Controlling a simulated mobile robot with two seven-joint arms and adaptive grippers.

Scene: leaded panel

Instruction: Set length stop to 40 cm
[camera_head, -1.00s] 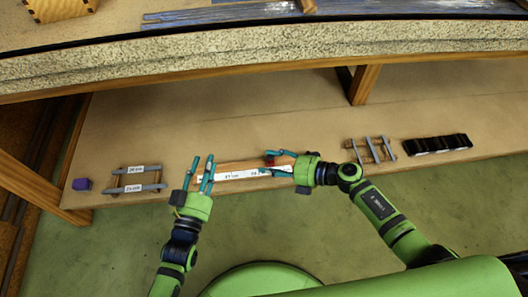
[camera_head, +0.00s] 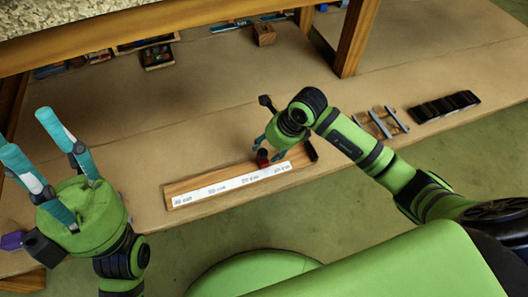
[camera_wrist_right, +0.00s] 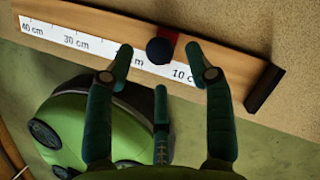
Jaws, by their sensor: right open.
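The length stop board (camera_head: 190,188) is a wooden strip with a white centimetre scale (camera_head: 225,187) along its near edge and a dark end block (camera_head: 311,150) on the right. The red slider (camera_head: 263,158) sits on it; in the right wrist view the red slider (camera_wrist_right: 169,43) carries a dark round knob (camera_wrist_right: 159,51), between the 10 cm label and the partly hidden label before 30. The 40 cm label is at the far left. My right gripper (camera_head: 262,143) is open over the slider; its fingers (camera_wrist_right: 162,70) are around the knob's near side. My left gripper (camera_head: 45,140) is open and empty, left of the board.
A grey rack (camera_head: 382,123) and a black slotted holder (camera_head: 445,106) lie right of the board. A purple block (camera_head: 12,241) is at the far left, partly behind my left gripper. A wooden post (camera_head: 355,40) and upper shelf stand behind.

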